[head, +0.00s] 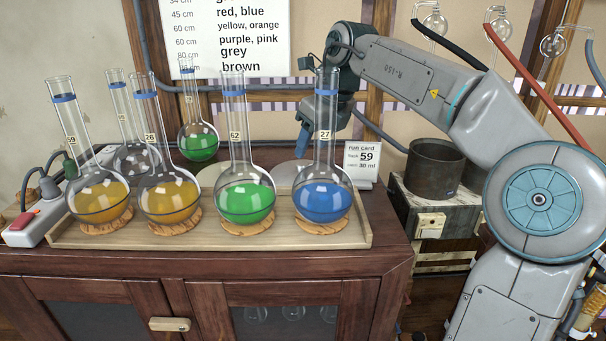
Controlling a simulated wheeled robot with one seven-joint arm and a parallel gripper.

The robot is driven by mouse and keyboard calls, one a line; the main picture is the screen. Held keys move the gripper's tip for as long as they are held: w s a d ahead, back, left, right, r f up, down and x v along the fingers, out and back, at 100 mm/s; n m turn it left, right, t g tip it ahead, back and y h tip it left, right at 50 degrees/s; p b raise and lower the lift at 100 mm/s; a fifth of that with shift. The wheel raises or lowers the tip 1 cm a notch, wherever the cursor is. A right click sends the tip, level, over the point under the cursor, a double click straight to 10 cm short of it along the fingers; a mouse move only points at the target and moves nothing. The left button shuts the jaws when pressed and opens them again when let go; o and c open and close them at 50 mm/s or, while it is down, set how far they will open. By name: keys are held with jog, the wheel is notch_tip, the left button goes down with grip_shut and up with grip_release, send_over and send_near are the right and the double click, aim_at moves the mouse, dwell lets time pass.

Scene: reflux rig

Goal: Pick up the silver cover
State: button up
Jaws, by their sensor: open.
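A flat, round, silver-grey disc, which looks like the silver cover (284,178), lies on the cabinet top behind the tray. The green and blue flasks in front hide part of it. My gripper (301,150) points down behind the neck of the blue flask, above the disc's right side and apart from it. Its blue finger shows left of that neck; the rest is partly hidden by the glass. It is open, and I see nothing held in it.
A wooden tray (90,236) holds several tall flasks of orange, green and blue liquid on cork rings. A run card (361,160) stands right of the disc. A dark pot (435,168) stands further right. A power strip (33,224) lies at left.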

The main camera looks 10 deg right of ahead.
aim_at(302, 163)
jog(key=x, duration=0.3)
jog(key=p+x, duration=0.1)
jog(key=x, duration=0.1)
jog(key=shift+w+a+f, duration=0.25)
jog(key=shift+w+a, duration=0.05)
jog(key=shift+c, duration=0.3)
jog(key=c, duration=1)
jog(key=shift+c, duration=0.3)
jog(key=shift+r, duration=0.2)
